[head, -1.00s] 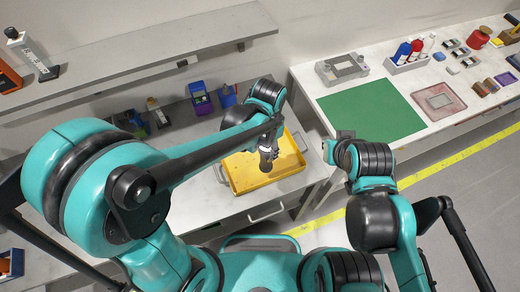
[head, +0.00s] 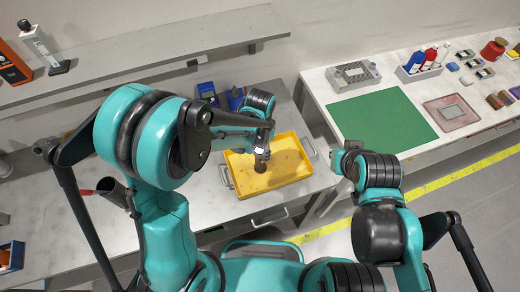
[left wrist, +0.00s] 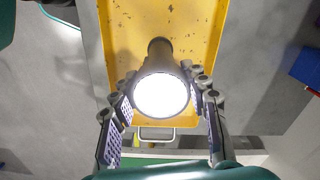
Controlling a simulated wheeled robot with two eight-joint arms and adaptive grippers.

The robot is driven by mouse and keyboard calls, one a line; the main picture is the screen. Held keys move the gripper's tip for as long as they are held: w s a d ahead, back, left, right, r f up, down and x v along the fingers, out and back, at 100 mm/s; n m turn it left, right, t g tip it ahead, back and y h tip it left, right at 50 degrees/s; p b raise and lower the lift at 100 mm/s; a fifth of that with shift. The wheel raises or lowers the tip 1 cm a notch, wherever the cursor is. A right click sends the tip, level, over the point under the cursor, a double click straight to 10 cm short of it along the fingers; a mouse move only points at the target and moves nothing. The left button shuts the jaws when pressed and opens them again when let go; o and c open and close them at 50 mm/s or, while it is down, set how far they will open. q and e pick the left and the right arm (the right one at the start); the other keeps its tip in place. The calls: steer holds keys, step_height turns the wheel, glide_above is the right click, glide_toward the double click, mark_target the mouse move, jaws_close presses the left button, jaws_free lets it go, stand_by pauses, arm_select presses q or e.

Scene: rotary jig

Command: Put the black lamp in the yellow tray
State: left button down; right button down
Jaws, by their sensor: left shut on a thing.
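The black lamp (left wrist: 160,70) is a dark cylinder with a bright lit face, seen between the fingers in the left wrist view. My left gripper (left wrist: 161,105) is shut on it. In the head view the lamp (head: 260,164) hangs below my left gripper (head: 262,152), over the left part of the yellow tray (head: 297,173). The tray also shows behind the lamp in the left wrist view (left wrist: 120,40). I cannot tell whether the lamp touches the tray floor. My right gripper (head: 338,157) is right of the tray; its jaw opening is unclear.
The tray has metal side handles and stands on a grey bench (head: 225,207). Blue bins (head: 235,98) stand behind it. At right, a white table holds a green mat (head: 380,122), a bottle rack (head: 420,70) and small parts. A shelf (head: 150,60) runs above the bench.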

arm_select(q)
steer(key=shift+f, duration=0.15)
steer(key=c, duration=0.8)
jaws_free()
steer(key=shift+r, duration=0.2)
step_height(320, 180, up, 12)
steer(key=p, duration=0.3)
steer(key=s+a+r+n+t, duration=0.2)
steer(key=s+a+n, duration=0.1)
steer(key=a, duration=0.2)
steer(key=s+a+r+n+t, duration=0.2)
steer(key=s+a+n, duration=0.1)
steer(key=a, duration=0.2)
steer(key=s+a+r+n+t, duration=0.3)
steer(key=a+n, duration=0.1)
steer(key=shift+s+a, duration=0.25)
steer(key=shift+a, duration=0.15)
